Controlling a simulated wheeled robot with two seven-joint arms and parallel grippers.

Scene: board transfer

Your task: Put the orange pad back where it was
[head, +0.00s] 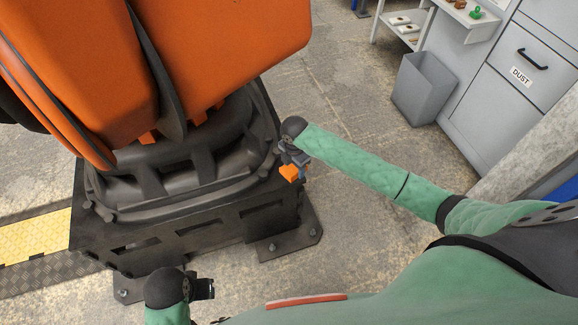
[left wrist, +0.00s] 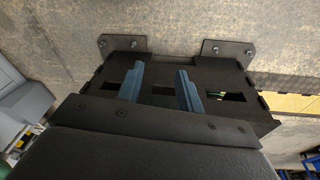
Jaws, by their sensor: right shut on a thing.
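The orange pad (head: 289,172) is a small orange piece in the head view, just beside the dark base of the big orange machine. My right gripper (head: 292,158) is shut on it; the fingers hide part of the pad. My left gripper (head: 205,289) is low in the head view, in front of the machine's base. In the left wrist view its two blue-grey fingers (left wrist: 160,88) stand apart with nothing between them. The pad does not show in the left wrist view.
The orange machine (head: 220,45) stands on a black slotted base (head: 190,232) with bolted feet. A grey bin (head: 423,88) stands by a cabinet (head: 520,75) labelled DUST. A white shelf (head: 465,18) holds small items. Floor between base and bin is clear.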

